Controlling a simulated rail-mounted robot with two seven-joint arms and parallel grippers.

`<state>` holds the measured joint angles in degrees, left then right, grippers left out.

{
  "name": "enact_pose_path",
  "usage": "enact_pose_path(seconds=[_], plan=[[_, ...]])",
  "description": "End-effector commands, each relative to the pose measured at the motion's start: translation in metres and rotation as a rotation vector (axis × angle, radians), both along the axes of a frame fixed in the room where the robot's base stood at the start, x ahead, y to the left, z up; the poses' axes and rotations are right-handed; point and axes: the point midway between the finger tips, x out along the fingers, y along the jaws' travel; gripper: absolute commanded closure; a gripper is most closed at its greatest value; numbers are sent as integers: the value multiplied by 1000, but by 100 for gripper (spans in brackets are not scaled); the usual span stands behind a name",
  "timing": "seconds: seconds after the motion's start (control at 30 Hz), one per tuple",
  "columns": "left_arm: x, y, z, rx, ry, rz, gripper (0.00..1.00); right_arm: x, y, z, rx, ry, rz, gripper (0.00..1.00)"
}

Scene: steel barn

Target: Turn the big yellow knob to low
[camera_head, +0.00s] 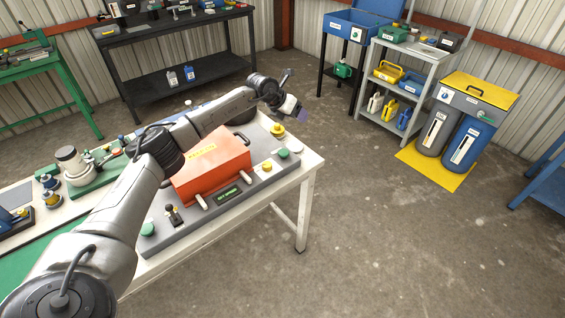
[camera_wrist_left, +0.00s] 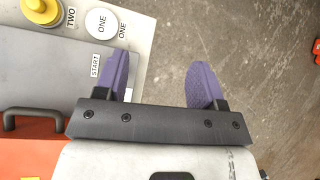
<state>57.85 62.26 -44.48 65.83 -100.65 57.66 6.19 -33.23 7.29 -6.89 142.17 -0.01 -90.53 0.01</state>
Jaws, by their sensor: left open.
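A yellow knob (camera_head: 278,130) stands at the far right corner of the grey panel, beside the orange box. A round yellow knob (camera_wrist_left: 42,10) is cut off by the top left edge of the left wrist view, near labels reading "TWO" and "ONE"; it appears to be the same one. Its setting and any "low" mark cannot be made out. My left gripper (camera_head: 296,108) is above the table's far right corner, just past the knob. In the left wrist view its purple fingers (camera_wrist_left: 160,80) are apart and empty, with the knob outside them. My right gripper is not in view.
The orange box (camera_head: 213,168) with a handle sits on the grey panel (camera_head: 245,196). A smaller yellow button (camera_head: 267,166) and a green one (camera_head: 283,154) are along the panel's right edge. Bare floor (camera_head: 390,230) lies right of the white table (camera_head: 305,172).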

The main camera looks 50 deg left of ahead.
Motion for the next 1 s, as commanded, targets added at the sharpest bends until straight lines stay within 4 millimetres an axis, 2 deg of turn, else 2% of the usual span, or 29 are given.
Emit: enact_pose_path(seconds=[0.03,0.13,0.3,0.4,0.57,0.67,1.0], plan=[[-14,8,-12,30,104,8,37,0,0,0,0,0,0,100],[-42,17,-29,78,303,15,37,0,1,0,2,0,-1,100],[-80,22,-40,109,554,27,37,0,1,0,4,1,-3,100],[-95,21,-42,103,647,28,37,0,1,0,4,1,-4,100],[-107,20,-45,94,721,31,37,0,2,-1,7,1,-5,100],[-108,19,-54,90,732,38,37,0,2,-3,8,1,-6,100],[-108,19,-113,88,730,39,37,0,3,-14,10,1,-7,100]])
